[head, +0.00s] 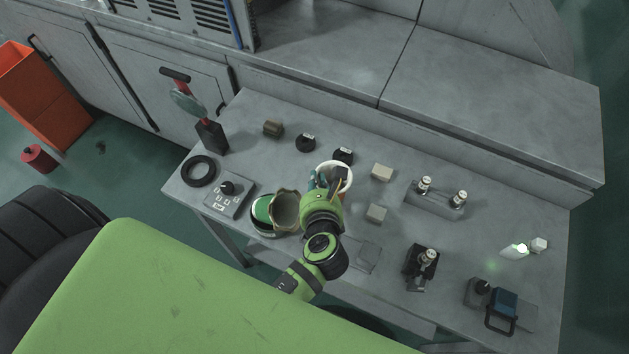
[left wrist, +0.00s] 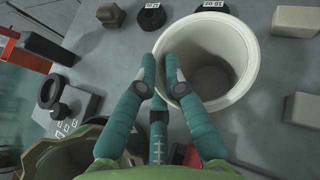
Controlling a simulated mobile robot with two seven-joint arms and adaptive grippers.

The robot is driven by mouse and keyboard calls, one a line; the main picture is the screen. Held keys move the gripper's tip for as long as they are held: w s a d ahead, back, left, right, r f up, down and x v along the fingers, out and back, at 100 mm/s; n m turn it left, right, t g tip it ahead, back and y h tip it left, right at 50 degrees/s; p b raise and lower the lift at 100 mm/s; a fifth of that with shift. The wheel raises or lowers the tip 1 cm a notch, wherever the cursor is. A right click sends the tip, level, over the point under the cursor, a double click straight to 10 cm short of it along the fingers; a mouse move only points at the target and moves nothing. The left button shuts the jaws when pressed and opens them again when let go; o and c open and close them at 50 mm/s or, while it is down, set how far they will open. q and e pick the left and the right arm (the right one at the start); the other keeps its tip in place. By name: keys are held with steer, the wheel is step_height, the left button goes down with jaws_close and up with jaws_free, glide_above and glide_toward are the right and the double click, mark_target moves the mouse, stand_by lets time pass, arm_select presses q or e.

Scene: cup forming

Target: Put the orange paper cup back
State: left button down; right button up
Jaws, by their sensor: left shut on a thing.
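A paper cup with a white rim and pale inside (head: 348,175) is near the middle of the table in the head view. In the left wrist view the cup (left wrist: 238,75) fills the upper right, its open mouth towards the camera. My left gripper (head: 319,180) is at the cup's left side. In the wrist view its teal fingers (left wrist: 161,72) are shut on the cup's left wall, with the rim between the tips. I cannot tell whether the cup touches the table. My right gripper is not in view.
A green-and-white container with a wavy brown rim (head: 286,211) stands close left of my gripper. Pale blocks (head: 382,172) and small black round pieces (head: 306,143) lie around the cup. A metal bar with two knobs (head: 436,201) is to the right.

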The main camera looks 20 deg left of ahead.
arm_select(q)
steer(key=shift+s+r, duration=0.1)
steer(key=shift+s, duration=0.05)
steer(key=shift+d, duration=0.15)
steer(key=c, duration=1.8)
jaws_free()
steer(key=o, duration=0.5)
steer(key=shift+s+d+r+p, duration=0.1)
steer(key=shift+s+r+p, duration=0.1)
steer(key=shift+p, duration=0.15)
steer(key=p+v, duration=0.3)
steer(key=v, duration=0.3)
steer(key=shift+s+d+r+p, duration=0.1)
steer(key=shift+s+r+p, duration=0.2)
steer(key=shift+p, duration=0.1)
steer(key=v, duration=0.4)
steer(key=shift+s+d+p, duration=0.2)
steer(key=shift+s+p, duration=0.1)
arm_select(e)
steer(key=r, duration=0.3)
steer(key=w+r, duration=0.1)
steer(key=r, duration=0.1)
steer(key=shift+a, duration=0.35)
